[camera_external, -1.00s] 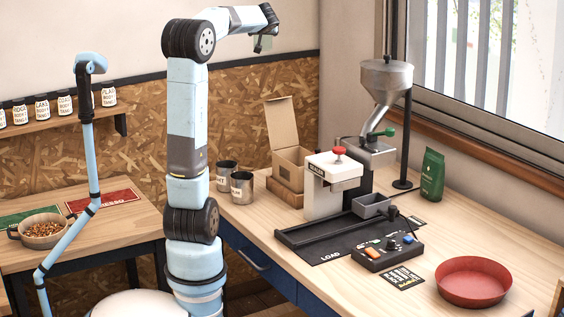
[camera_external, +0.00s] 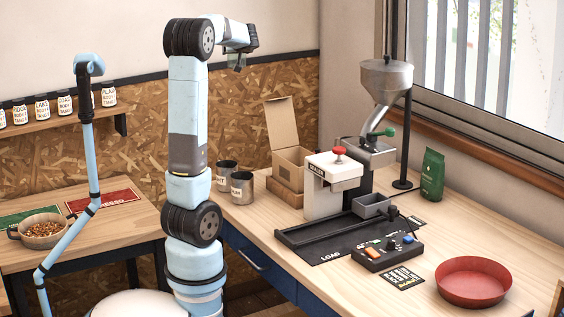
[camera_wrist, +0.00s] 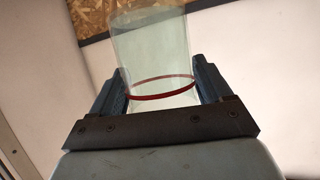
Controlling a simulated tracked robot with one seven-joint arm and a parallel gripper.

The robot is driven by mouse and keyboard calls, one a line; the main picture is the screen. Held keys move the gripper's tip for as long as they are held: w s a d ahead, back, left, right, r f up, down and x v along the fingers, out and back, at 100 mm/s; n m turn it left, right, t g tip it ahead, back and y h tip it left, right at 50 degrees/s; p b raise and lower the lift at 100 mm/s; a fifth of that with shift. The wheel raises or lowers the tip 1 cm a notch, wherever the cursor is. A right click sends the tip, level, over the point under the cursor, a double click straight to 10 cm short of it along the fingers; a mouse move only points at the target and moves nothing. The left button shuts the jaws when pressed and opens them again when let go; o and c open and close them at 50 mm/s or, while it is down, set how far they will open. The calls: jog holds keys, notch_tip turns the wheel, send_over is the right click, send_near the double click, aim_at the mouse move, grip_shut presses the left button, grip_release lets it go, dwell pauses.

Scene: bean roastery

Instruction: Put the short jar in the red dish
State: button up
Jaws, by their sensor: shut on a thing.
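In the wrist view a clear glass jar (camera_wrist: 152,48) with a red ring near one end sits between the two fingers of my gripper (camera_wrist: 162,88), which is shut on it. Whether it is the short jar I cannot tell from its size here. In the external view my gripper (camera_external: 237,62) is small and high up, in front of the wall boards and left of the work table; the jar is hardly visible there. The red dish (camera_external: 473,281) lies on the right front of the work table, far from my gripper, and looks empty.
On the work table (camera_external: 450,240) stand a roasting machine with a metal hopper (camera_external: 386,78), a control box (camera_external: 388,251), a green bag (camera_external: 432,175), an open cardboard box (camera_external: 291,165) and two metal cups (camera_external: 241,188). A bowl of beans (camera_external: 42,232) is on the left table.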

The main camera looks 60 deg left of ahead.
jog(key=s+a+f+n+g, duration=0.5)
jog(key=s+a+f, duration=0.3)
jog(key=s+f, duration=0.35)
jog(key=n+g+h, duration=1)
jog(key=n+g, duration=0.2)
jog(key=n, duration=0.2)
send_over(110, 218)
notch_tip(110, 218, down, 28)
jog(key=r, duration=0.1)
jog(key=shift+d+f, duration=0.1)
jog(key=shift+f, duration=4.2)
jog(key=o, duration=1.1)
